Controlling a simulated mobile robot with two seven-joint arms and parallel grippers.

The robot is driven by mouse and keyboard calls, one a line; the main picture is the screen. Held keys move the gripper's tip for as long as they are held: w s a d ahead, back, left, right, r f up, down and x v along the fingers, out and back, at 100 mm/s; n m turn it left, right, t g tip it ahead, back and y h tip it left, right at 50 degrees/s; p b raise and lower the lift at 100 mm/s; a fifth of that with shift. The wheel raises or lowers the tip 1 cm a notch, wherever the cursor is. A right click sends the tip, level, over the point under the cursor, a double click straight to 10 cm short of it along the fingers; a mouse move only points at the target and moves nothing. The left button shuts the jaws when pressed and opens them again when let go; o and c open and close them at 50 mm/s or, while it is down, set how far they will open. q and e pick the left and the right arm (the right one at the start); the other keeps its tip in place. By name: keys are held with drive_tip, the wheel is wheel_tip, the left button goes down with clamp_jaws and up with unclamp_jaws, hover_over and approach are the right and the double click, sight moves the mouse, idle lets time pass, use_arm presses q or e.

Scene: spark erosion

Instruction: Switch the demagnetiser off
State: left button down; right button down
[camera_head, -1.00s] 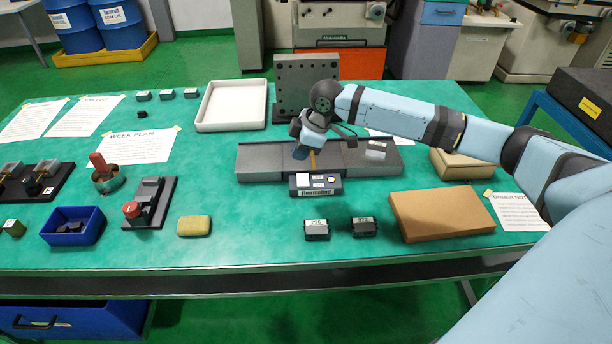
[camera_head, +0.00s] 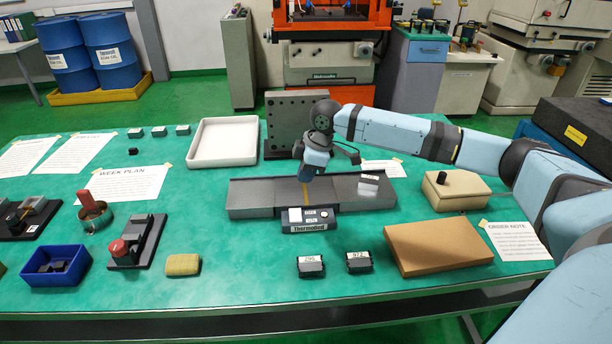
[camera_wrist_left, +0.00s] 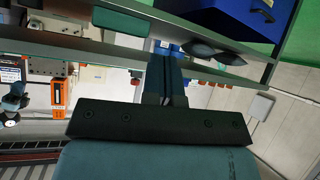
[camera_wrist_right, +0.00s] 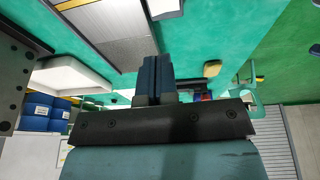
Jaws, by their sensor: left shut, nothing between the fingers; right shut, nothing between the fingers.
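The demagnetiser (camera_head: 350,196) looks to be the long dark grey bed with a yellow stripe across its middle. Its control box (camera_head: 310,227) sits at the front edge, with a white switch on the left and dark labels beside it. The switch position is too small to read. My right gripper (camera_head: 305,178) is shut and empty over the bed's middle, behind the control box, fingers pointing down. In the right wrist view its fingers (camera_wrist_right: 154,80) are together and the grey bed (camera_wrist_right: 112,38) shows beyond. My left gripper (camera_wrist_left: 163,78) is shut and empty below the tabletop's edge.
A dark metal block (camera_head: 297,122) and a white tray (camera_head: 225,143) stand behind the bed. Two small labelled blocks (camera_head: 310,266) and a brown flat box (camera_head: 437,246) lie in front. A beige box with a black knob (camera_head: 456,191) is right.

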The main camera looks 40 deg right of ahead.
sight(296, 211)
drive_tip(key=x, duration=0.6)
drive_tip(key=d+x, duration=0.1)
drive_tip(key=x, duration=0.2)
drive_tip(key=shift+a+f+b, duration=0.15)
drive_tip(key=shift+f+b, duration=0.25)
drive_tip(key=shift+f, duration=0.55)
use_arm(q)
drive_tip(key=shift+d+f, duration=0.1)
drive_tip(key=shift+d, duration=0.1)
drive_tip(key=shift+a+f, duration=0.1)
use_arm(e)
drive_tip(key=shift+f+p, duration=0.1)
drive_tip(key=shift+p, duration=0.65)
drive_tip(key=shift+w+f, duration=0.1)
drive_tip(key=shift+f, duration=0.15)
drive_tip(key=shift+s+a+r+p, duration=0.15)
drive_tip(key=shift+s+r+p, duration=0.1)
drive_tip(key=shift+s+p, duration=0.25)
drive_tip(key=shift+s+a+p, duration=0.15)
drive_tip(key=shift+s+p, duration=0.05)
drive_tip(key=shift+p, duration=0.2)
use_arm(q)
wheel_tip(296, 211, up, 3)
drive_tip(key=shift+f, duration=0.1)
